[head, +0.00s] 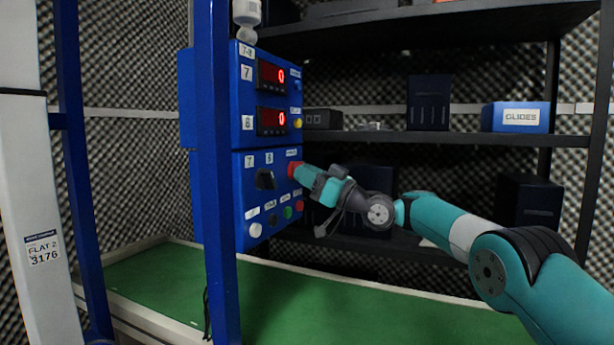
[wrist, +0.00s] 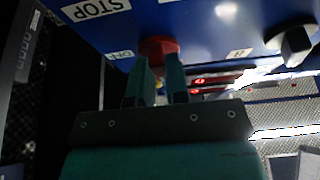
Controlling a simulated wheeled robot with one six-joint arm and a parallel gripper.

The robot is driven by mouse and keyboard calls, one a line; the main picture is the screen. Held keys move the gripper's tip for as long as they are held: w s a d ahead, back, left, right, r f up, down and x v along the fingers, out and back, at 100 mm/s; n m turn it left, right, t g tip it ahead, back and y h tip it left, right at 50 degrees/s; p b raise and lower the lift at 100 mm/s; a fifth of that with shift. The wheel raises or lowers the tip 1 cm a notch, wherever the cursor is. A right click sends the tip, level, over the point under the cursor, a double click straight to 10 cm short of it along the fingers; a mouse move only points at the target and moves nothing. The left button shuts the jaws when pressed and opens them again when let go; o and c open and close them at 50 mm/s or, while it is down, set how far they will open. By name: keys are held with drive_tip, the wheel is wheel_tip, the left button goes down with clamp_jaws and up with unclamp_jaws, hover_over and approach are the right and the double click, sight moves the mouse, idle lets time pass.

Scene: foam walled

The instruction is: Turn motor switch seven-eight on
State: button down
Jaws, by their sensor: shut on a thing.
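The blue control box (head: 240,110) marked 7-8 at its top is on the left in the head view. A red switch knob (head: 292,170) sits at the right edge of its lower panel. My gripper (head: 303,173) has its fingertips at this knob. In the wrist view the red knob (wrist: 158,46) lies between the two fingers (wrist: 160,75) of my gripper, which is shut on it. The fingers partly hide the knob, and I cannot tell its turned position. Two red displays (head: 272,76) on the upper panel read 0.
Several push buttons (head: 288,212) sit below. A blue post (head: 214,180) stands in front of the box. Shelves (head: 450,138) with boxes are behind my arm.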

drive_tip(key=c, duration=1.1)
unclamp_jaws()
drive_tip(key=b+v, duration=1.1)
drive_tip(key=v, duration=0.6)
drive_tip(key=shift+d+b, duration=0.25)
drive_tip(key=shift+b, duration=0.05)
